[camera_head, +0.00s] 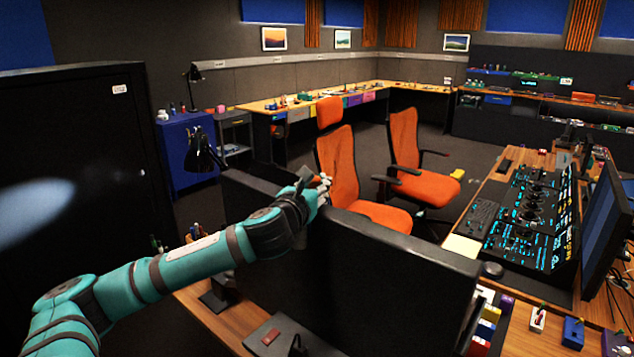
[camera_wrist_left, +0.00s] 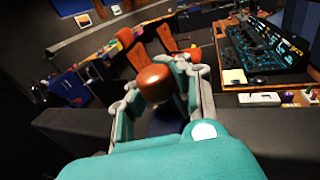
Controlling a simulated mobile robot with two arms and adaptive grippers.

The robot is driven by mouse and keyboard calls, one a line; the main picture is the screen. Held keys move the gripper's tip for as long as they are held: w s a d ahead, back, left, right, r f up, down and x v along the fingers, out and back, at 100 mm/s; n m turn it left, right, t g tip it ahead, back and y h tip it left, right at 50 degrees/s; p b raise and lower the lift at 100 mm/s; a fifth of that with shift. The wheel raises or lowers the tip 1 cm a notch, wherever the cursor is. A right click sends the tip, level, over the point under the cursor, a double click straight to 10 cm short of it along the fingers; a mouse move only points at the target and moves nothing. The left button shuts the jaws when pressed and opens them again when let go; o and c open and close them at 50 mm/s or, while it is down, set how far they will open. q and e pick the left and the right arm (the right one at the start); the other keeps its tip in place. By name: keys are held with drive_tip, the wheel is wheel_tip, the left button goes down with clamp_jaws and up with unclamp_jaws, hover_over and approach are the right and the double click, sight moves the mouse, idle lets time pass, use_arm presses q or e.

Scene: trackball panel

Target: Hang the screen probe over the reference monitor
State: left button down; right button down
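My left gripper (camera_head: 318,187) reaches in from the left, above the top edge of a wide dark monitor (camera_head: 385,285) seen from behind. In the left wrist view, the two fingers (camera_wrist_left: 157,80) stand on either side of a rounded orange-brown piece (camera_wrist_left: 155,84), which appears to be the screen probe, and look closed against it. A darker part shows below it between the fingers. In the head view the gripper mostly hides the probe, with a bit of orange showing. Whether the probe touches the monitor cannot be told. My right gripper is not in view.
A lit control panel (camera_head: 525,220) and another screen (camera_head: 604,222) stand at the right. Orange chairs (camera_head: 338,165) stand beyond the monitor. A black desk lamp (camera_head: 203,152) is behind my left arm. A dark cabinet (camera_head: 85,150) fills the left side.

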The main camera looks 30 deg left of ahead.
use_arm(q)
drive_tip(key=shift+f, duration=0.25)
drive_tip(key=c, duration=1.2)
unclamp_jaws()
drive_tip(key=shift+s, duration=0.15)
drive_tip(key=v, duration=1.1)
drive_tip(key=shift+s+d, duration=0.2)
drive_tip(key=shift+s, duration=0.2)
